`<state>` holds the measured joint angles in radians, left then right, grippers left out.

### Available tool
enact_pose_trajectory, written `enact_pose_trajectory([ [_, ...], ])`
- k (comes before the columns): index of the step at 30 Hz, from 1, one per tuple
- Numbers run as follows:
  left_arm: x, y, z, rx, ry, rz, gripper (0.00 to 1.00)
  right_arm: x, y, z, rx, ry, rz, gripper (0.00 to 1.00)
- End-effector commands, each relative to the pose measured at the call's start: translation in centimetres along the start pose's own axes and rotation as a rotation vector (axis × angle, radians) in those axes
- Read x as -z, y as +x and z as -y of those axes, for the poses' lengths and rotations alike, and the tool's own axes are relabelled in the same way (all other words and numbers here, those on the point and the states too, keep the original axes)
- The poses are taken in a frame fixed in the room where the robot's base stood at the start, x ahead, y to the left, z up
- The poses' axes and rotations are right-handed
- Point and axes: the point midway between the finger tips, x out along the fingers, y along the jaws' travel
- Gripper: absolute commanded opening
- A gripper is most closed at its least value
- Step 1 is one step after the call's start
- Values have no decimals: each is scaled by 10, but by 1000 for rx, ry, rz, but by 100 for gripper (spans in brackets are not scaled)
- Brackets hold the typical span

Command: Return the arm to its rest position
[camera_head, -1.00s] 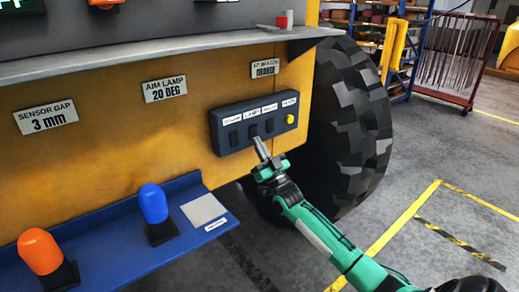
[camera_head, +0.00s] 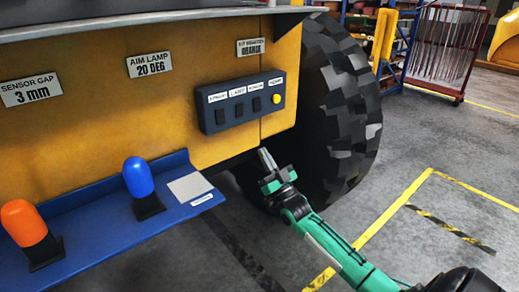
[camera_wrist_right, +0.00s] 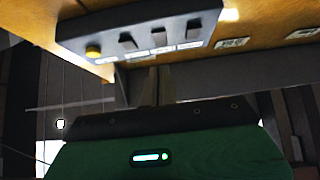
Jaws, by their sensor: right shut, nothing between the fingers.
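My right gripper (camera_head: 268,160) is at the end of my green right arm (camera_head: 330,248), shut and empty, in the head view. It is in front of the big tyre, below the dark switch box (camera_head: 240,104) and apart from it. The switch box is on the yellow panel, with several black switches and a yellow button (camera_head: 277,98). In the right wrist view the gripper (camera_wrist_right: 150,85) shows as blurred fingers, with the switch box (camera_wrist_right: 140,30) above. My left gripper is not in view.
A blue shelf (camera_head: 100,240) on the left bears an orange lamp (camera_head: 24,222), a blue lamp (camera_head: 138,177) and a pale plate (camera_head: 190,187). The large black tyre (camera_head: 340,110) stands behind the gripper. Grey floor (camera_head: 400,240) at right is open.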

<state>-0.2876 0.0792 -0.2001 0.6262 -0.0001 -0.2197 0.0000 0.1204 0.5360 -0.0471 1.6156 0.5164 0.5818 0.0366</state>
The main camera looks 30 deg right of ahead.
Motion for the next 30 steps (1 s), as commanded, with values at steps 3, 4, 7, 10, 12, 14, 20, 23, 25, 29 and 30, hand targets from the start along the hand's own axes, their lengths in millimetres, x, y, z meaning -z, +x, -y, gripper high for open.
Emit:
enact_pose_trajectory([
  [3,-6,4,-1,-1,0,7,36,-2,-10,0,0,-1,0,0],
  [4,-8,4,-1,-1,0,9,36,-2,-10,0,0,-1,-1,0],
  [7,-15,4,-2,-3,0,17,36,-2,-11,0,0,-1,-1,0],
  [10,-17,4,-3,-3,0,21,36,-2,-11,0,0,-1,-1,0],
  [12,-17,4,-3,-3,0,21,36,-2,-11,0,0,-1,-1,0],
  [14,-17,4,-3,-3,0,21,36,-2,-11,0,0,-1,-1,0],
  [20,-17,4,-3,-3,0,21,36,-2,-11,0,0,-1,-1,0],
  [23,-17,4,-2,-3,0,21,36,-4,-13,0,-1,-1,5,0],
  [25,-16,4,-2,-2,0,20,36,-15,-20,0,-6,-4,33,0],
  [29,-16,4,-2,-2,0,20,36,-65,-54,-1,-28,-16,169,0],
  [30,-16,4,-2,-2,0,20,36,-87,-71,-1,-37,-22,230,0],
])
